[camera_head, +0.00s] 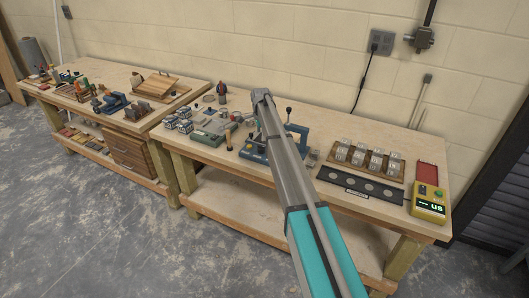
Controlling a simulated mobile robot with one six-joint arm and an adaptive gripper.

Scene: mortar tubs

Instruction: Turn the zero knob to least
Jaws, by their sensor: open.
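A yellow instrument (429,203) with a lit green display stands at the right end of the near bench. My arm reaches up across the bench from the bottom of the picture. My gripper (262,96) is at its far end, over the back of the bench, left of and well apart from the yellow instrument. It is open; its fingers are small and hard to make out.
A blue press-like device (296,137) stands partly behind my arm. A wooden tray of clear tubs (367,160) and a black strip with round pads (360,185) lie left of the yellow instrument. A red block (428,173) is behind it. Tools crowd the bench's left part.

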